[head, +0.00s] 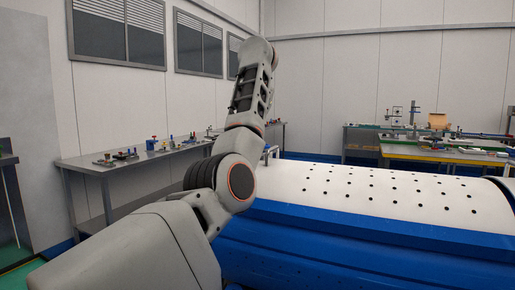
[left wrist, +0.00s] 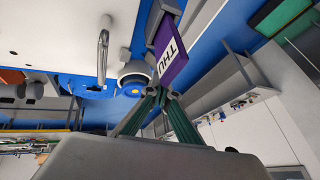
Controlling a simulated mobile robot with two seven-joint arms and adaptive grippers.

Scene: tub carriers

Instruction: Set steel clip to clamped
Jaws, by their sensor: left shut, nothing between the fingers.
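A bent steel bar, which looks like the steel clip (left wrist: 103,48), stands out from the white surface in the left wrist view. In the head view a small steel piece (head: 270,152), likely the same clip, rises at the left end of the white perforated tub (head: 375,190), just past my arm. My left gripper (left wrist: 158,93) is shut and empty, its green-sided fingers apart from the clip in the picture. A white round part with a yellow centre (left wrist: 133,90) and a purple THU tag (left wrist: 171,55) appear beyond the fingertips. Whether the clip is clamped is unclear.
The tub rests in a blue carrier (head: 330,245). A grey bench (head: 100,167) with small fixtures runs along the left wall. Tables with a yellow edge (head: 440,157) stand behind at right. My left arm blocks part of the head view.

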